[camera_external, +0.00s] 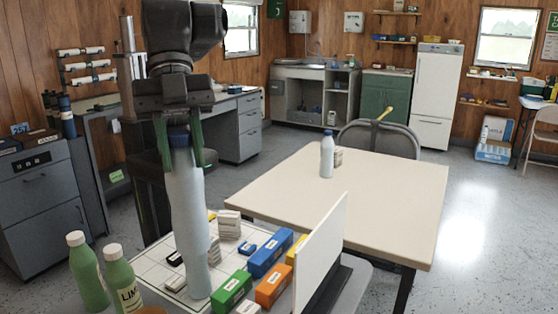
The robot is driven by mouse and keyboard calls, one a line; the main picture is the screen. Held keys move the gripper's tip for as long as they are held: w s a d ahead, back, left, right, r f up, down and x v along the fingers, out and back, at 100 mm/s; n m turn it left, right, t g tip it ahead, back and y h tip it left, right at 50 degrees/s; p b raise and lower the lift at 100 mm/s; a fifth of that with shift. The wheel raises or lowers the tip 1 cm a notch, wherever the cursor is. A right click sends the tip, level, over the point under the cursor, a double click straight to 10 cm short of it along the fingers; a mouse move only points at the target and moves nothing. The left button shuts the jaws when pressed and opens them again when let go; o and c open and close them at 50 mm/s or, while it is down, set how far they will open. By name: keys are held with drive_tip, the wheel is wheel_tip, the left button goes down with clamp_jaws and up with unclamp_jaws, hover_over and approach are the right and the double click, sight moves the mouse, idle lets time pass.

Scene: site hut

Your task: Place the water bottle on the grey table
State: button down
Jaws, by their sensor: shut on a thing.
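A tall pale-blue bottle with a dark blue cap (186,200) is upright between the fingers of my gripper (181,160). The gripper is shut on its upper part, just around the cap and neck. The bottle's lower end shows in front of a white gridded board on the near grey surface (358,285); I cannot tell whether it touches. A smaller, similar bottle with a blue cap (327,155) stands on the cream-topped table (390,195). A grey desk (238,130) stands along the left wall behind my arm.
Green bottles (88,270) stand at the near left. Blue (270,254), orange (273,285) and green (232,291) boxes lie near the held bottle. An upright white panel (322,255) stands to their right. Much of the cream tabletop is clear.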

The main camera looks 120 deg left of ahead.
wheel_tip(320, 180, down, 24)
drive_tip(key=p, duration=0.2)
drive_tip(key=shift+f, duration=0.25)
drive_tip(key=c, duration=1.1)
unclamp_jaws()
drive_tip(key=shift+f, duration=0.1)
drive_tip(key=shift+o, duration=0.2)
drive_tip(key=b+v, duration=0.2)
drive_tip(key=v, duration=1)
